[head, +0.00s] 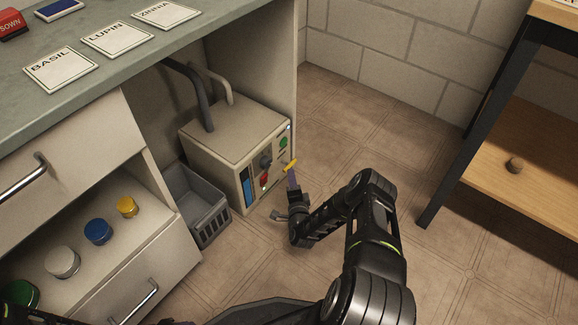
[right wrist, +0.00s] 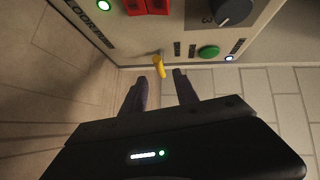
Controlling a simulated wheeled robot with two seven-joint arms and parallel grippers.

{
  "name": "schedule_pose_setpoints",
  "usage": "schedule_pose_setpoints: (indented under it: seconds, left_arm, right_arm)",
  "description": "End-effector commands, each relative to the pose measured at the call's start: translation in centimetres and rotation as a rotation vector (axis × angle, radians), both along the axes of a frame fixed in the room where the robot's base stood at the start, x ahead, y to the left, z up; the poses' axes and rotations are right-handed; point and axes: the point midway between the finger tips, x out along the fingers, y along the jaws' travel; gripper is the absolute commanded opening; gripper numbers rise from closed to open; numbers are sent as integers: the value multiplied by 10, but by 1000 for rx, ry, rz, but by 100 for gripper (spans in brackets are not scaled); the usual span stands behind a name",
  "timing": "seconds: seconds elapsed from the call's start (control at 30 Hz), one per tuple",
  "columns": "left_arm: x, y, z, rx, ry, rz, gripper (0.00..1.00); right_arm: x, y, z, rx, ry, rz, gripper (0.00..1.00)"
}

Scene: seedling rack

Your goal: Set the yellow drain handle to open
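The yellow drain handle (head: 290,165) sticks out from the front panel of a beige box (head: 233,130) standing in the open cabinet bay. In the right wrist view the yellow handle (right wrist: 159,66) lies near the panel's edge. My right gripper (head: 291,180) is at the handle; in the right wrist view the gripper (right wrist: 160,77) has its two fingers apart, with the handle in line with the gap at their tips. I cannot tell whether a finger touches it. My left gripper is not in view.
The panel also carries a black knob (right wrist: 232,10), a green button (right wrist: 208,51) and a red switch (right wrist: 147,5). A grey crate (head: 212,226) stands beside the box. An open drawer with jars is at left, a wooden-shelved rack (head: 540,150) at right. Floor between is clear.

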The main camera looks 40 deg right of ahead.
Motion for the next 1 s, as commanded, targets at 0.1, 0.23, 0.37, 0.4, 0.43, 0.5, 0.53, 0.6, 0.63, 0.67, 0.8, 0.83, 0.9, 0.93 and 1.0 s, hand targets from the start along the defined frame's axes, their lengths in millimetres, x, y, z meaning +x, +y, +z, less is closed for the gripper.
schedule_pose_setpoints:
  seconds: [0.1,0.23,0.37,0.4,0.43,0.5,0.53,0.6,0.63,0.67,0.8,0.83,0.9,0.93,1.0]
  left_arm:
    - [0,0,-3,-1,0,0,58]
    - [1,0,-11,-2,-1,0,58]
    - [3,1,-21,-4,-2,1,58]
    - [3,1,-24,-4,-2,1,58]
    - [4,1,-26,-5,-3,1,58]
    - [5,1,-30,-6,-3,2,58]
    - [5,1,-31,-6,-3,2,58]
    - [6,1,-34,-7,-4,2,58]
    - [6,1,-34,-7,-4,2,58]
    - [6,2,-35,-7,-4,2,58]
    - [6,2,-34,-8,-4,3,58]
    - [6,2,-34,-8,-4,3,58]
    - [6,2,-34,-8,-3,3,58]
    - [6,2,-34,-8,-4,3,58]
    - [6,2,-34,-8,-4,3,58]
  right_arm:
    - [5,-3,-2,-2,-1,-1,36]
    - [16,-9,-5,-2,-1,-1,36]
    - [34,-18,-9,-3,-2,1,36]
    - [39,-21,-10,-3,-2,1,36]
    - [44,-24,-11,-3,-1,1,36]
    - [53,-28,-12,-2,-1,0,36]
    - [56,-30,-12,-3,-2,1,36]
    - [62,-33,-12,-1,0,1,36]
    - [64,-35,-12,-1,0,0,36]
    - [66,-36,-12,-1,0,0,36]
    - [68,-37,-11,0,1,1,36]
    - [68,-37,-11,0,1,1,36]
    - [68,-37,-10,0,1,1,36]
    - [68,-37,-10,0,1,1,36]
    - [68,-37,-10,0,1,1,33]
